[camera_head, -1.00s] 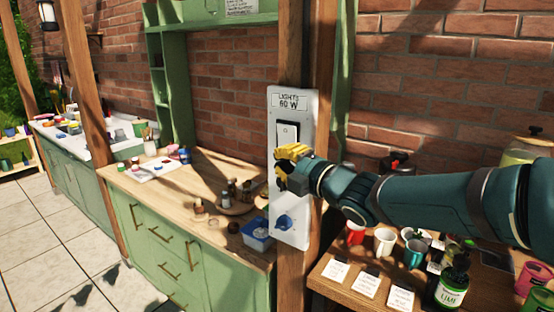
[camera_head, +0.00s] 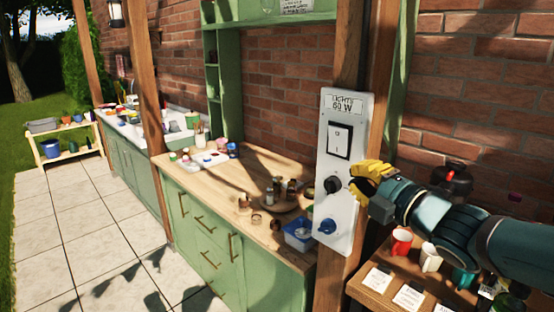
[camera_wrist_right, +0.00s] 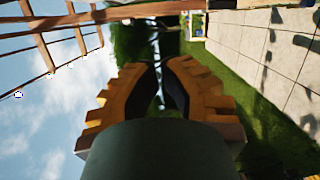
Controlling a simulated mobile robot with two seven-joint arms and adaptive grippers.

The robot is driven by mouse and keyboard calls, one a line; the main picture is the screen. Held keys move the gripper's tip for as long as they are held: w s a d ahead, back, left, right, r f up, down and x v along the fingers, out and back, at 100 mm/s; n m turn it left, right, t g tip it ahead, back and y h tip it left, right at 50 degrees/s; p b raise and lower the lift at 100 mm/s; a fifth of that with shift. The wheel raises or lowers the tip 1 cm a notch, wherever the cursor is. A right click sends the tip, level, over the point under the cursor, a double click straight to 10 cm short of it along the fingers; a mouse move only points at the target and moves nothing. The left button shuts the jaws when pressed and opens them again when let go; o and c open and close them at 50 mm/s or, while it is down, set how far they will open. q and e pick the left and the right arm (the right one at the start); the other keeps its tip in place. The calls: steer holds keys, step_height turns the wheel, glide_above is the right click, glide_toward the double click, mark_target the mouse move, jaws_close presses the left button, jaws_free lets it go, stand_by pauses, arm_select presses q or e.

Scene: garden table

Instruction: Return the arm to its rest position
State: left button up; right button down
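My right gripper (camera_head: 362,182), with yellow ridged fingers, is just right of the white wall panel (camera_head: 341,220) in the head view. In the right wrist view my right gripper (camera_wrist_right: 158,66) has a narrow gap between its fingers, with only background in it. The fingers hold nothing. The panel has a "LIGHTS 60 W" label, a rocker switch (camera_head: 339,140), a black knob (camera_head: 332,185) and a blue knob (camera_head: 327,227). The gripper overlaps the panel's right edge; I cannot tell whether it touches. My left gripper is not in view.
The panel is on a wooden post (camera_head: 382,70). A shelf with mugs, such as a red one (camera_head: 401,241), and cards lies below my right arm. A green cabinet (camera_head: 200,235) with jars and a blue tub (camera_head: 298,235) stands left. Tiled floor (camera_head: 60,220) is clear.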

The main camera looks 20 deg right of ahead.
steer(key=w+a+f+m+g, duration=0.2)
steer(key=w+a+f+m, duration=0.15)
steer(key=f, duration=0.55)
steer(key=w+a+f+m+g, duration=0.25)
steer(key=a+f+m, duration=0.2)
steer(key=f, duration=0.55)
steer(key=w+a+f+m+g, duration=0.2)
steer(key=a+f+m+g, duration=0.15)
steer(key=f, duration=0.55)
steer(key=s+a+f+m+g, duration=0.2)
steer(key=s+a+f+m, duration=0.1)
steer(key=f, duration=0.5)
steer(key=s+a+f+m+g, duration=0.3)
steer(key=s+a+f+m, duration=0.1)
steer(key=s+f, duration=0.4)
steer(key=s+a+f+m+g+y, duration=0.1)
steer(key=s+a+f+m+g, duration=0.2)
steer(key=f, duration=0.5)
steer(key=shift+s+a+m, duration=0.45)
steer(key=shift+s+a, duration=0.75)
